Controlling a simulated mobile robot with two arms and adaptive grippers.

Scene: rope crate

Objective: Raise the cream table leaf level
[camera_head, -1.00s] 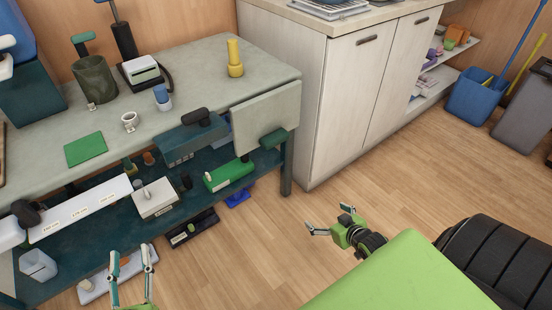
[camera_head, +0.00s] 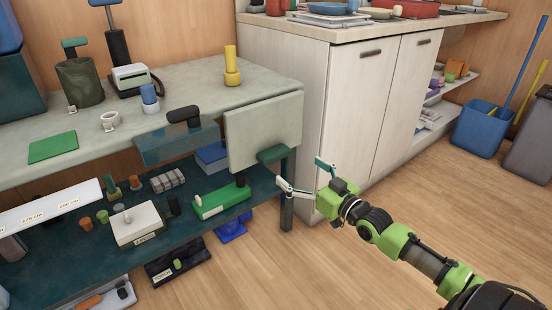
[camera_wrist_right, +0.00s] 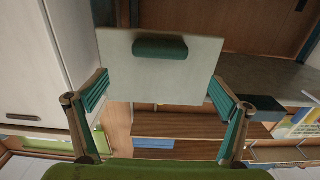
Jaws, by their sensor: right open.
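The cream table leaf (camera_head: 258,125) hangs down, slightly tilted, at the right front end of the worktable (camera_head: 200,88). A dark green handle (camera_head: 273,154) sits on its face near the lower edge. My right gripper (camera_head: 300,172) is open and empty, just right of and below the handle. In the right wrist view, the leaf (camera_wrist_right: 150,82) fills the middle between my spread fingers, and the handle (camera_wrist_right: 160,47) lies beyond the fingertips. I see no contact with it. My left gripper is not in view.
Below the leaf, a lower shelf holds a green box (camera_head: 222,201) and a white box (camera_head: 137,224). A yellow cylinder (camera_head: 232,70) stands on the table near the leaf. A pale cabinet (camera_head: 350,110) stands close on the right. Open floor lies in front.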

